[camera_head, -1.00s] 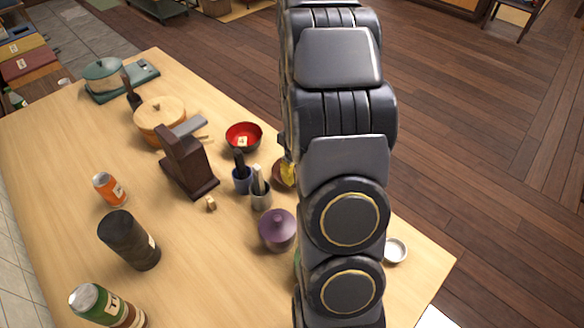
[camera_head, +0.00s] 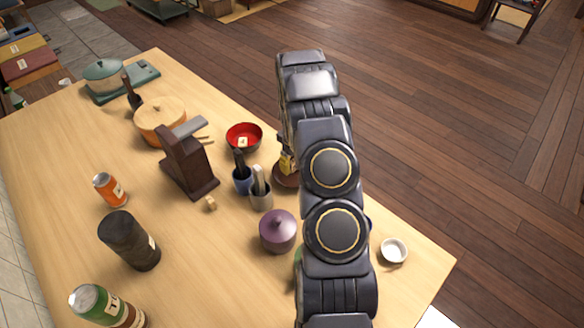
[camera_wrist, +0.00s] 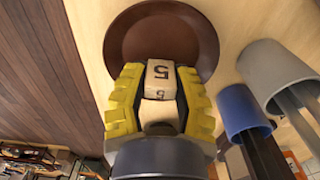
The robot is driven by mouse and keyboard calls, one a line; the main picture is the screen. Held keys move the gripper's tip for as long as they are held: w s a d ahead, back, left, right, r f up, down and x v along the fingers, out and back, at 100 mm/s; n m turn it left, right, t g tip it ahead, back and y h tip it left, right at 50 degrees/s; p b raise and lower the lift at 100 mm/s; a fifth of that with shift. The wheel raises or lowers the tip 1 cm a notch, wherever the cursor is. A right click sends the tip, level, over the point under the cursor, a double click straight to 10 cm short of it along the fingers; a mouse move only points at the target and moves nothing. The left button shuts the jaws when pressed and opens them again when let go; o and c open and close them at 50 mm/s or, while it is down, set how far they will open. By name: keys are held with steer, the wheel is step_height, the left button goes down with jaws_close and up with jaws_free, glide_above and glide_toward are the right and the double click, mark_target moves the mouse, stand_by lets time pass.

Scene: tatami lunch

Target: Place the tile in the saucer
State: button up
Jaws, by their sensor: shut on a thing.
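My gripper (camera_wrist: 160,82) is shut on a pale tile (camera_wrist: 159,70) marked with a black "5", between its yellow fingers. A second "5" shows just below, on another face or another tile; I cannot tell which. The round brown saucer (camera_wrist: 128,40) lies behind the tile in the wrist view, and the tile overlaps it. I cannot tell whether they touch. In the head view my gripper (camera_head: 287,163) is at the brown saucer (camera_head: 282,181), mostly hidden by my arm. The held tile cannot be made out there.
Blue (camera_head: 242,182) and grey (camera_head: 261,198) utensil cups stand close beside the saucer. A red bowl (camera_head: 236,129) holding a pale piece is behind. A purple lidded pot (camera_head: 278,232), a dark wooden stand (camera_head: 183,165) and a small white dish (camera_head: 394,251) are also on the table.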

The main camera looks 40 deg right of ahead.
steer(key=shift+f, duration=0.75)
steer(key=shift+f, duration=0.1)
steer(key=o, duration=0.7)
steer(key=shift+c, duration=0.2)
